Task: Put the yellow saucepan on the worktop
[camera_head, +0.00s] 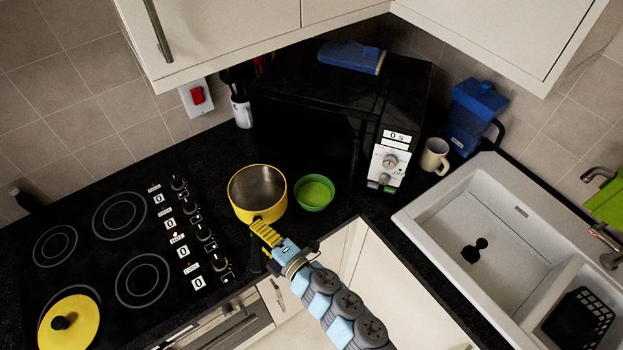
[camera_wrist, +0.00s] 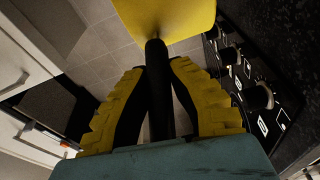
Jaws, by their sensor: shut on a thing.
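The yellow saucepan (camera_head: 257,193) is at the worktop (camera_head: 215,148) between the hob and a green bowl, upright, with its empty steel inside showing. I cannot tell whether its base touches the worktop. My gripper (camera_head: 265,233) is at the saucepan's near side. In the wrist view, the two yellow fingers of my gripper (camera_wrist: 160,100) are closed around the black handle (camera_wrist: 157,70), and the yellow pan body (camera_wrist: 175,18) shows beyond them at the top. In the head view, my gripper hides the handle.
A green bowl (camera_head: 314,192) stands just right of the saucepan, and a black microwave (camera_head: 310,110) is behind. The hob (camera_head: 110,240) with a yellow lid (camera_head: 69,325) lies left. A mug (camera_head: 434,156), a blue jug (camera_head: 474,115) and the sink (camera_head: 490,215) are right.

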